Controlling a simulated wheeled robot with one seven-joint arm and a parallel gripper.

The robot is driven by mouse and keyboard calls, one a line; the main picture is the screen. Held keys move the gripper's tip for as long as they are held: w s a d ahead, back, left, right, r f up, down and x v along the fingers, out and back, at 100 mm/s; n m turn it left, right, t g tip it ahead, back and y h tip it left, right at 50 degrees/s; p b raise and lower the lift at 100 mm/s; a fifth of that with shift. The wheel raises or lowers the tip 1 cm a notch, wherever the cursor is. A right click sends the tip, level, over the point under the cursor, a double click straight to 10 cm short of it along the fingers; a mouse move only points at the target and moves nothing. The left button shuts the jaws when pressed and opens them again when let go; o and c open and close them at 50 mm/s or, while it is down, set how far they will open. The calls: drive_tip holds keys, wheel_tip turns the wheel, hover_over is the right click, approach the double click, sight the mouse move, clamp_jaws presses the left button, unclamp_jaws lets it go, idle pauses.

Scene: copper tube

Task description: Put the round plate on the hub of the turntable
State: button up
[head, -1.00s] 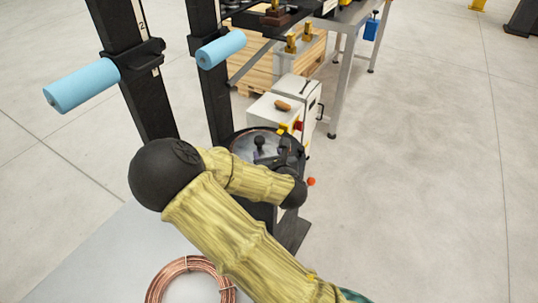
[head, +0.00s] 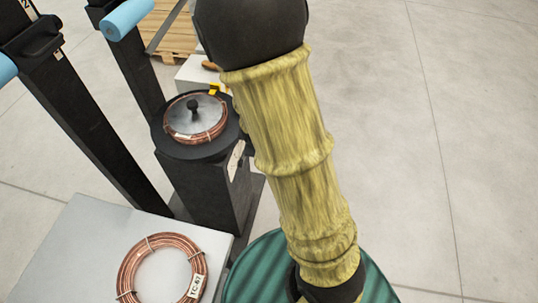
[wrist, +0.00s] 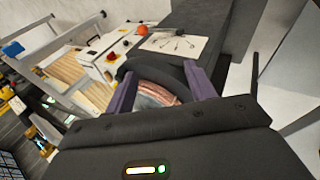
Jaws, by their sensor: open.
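The round plate (head: 195,115) is a grey metal disc with a black knob at its centre. In the head view it lies on the turntable (head: 170,146), over a copper coil (head: 188,138) whose rim shows around it. It looks about level; whether it is fully seated on the hub cannot be seen. In the wrist view my gripper (wrist: 155,88) has its two purple fingers apart with nothing between them. Part of the copper coil (wrist: 158,92) shows beyond the fingers. My gripper is hidden in the head view behind my arm.
Another copper coil (head: 160,268) with a tag lies on a grey table (head: 85,250) at the lower left. The floor at right is clear.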

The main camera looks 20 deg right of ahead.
drive_tip(key=s+r+m+g+y, duration=0.1)
drive_tip(key=s+r+m+g, duration=0.2)
drive_tip(key=s+r+m, duration=0.3)
drive_tip(key=s+m, duration=0.5)
drive_tip(key=m, duration=0.1)
drive_tip(key=shift+s+r+m+g, duration=0.15)
drive_tip(key=shift+s+m+g, duration=0.1)
drive_tip(key=shift+m+g, duration=0.15)
drive_tip(key=w+p+v, duration=0.2)
drive_tip(key=p+v, duration=0.8)
drive_tip(key=shift+r, duration=0.3)
drive_tip(key=shift+w+d, duration=0.1)
